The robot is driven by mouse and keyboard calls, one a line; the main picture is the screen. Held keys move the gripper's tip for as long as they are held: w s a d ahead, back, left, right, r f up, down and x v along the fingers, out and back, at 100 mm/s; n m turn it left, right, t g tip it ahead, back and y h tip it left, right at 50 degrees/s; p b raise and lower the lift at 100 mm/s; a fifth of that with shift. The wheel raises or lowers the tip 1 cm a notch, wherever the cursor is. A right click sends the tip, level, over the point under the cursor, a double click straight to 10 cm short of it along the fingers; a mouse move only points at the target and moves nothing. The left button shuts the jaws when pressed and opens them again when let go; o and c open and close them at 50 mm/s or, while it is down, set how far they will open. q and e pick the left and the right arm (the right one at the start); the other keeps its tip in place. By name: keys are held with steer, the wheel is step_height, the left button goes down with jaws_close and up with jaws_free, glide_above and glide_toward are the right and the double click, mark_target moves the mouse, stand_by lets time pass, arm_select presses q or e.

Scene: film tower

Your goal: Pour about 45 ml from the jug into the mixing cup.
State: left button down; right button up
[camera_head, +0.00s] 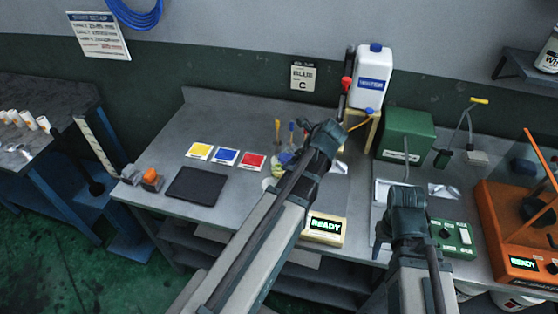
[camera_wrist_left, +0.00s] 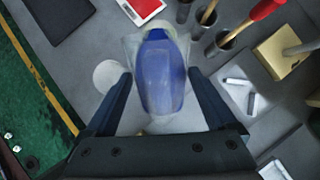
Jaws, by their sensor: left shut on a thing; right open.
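My left gripper (camera_wrist_left: 160,74) is shut on a clear vessel with blue contents (camera_wrist_left: 163,82), which I take to be the jug; it fills the space between the fingers in the left wrist view. A paler see-through shape shows around its far end, and I cannot tell whether that is the mixing cup. In the head view my left arm hides most of this spot; only a small yellow-green and clear patch (camera_head: 285,158) shows beside the arm. My right gripper (camera_head: 400,222) is open near the bench front, with its fingertips hard to see.
Yellow, blue (camera_head: 225,156) and red cards and a black mat (camera_head: 198,187) lie on the left of the bench. A READY display box (camera_head: 325,228) stands at the front edge. A white container (camera_head: 371,78), green box (camera_head: 408,134) and orange machine (camera_head: 508,235) stand right.

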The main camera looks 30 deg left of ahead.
arm_select(q)
steer(key=shift+a+h+p, duration=0.15)
steer(key=shift+h+p, duration=0.2)
steer(key=shift+h, duration=0.05)
arm_select(e)
steer(key=shift+a+r, duration=0.25)
steer(key=shift+r, duration=0.15)
stand_by(0.5)
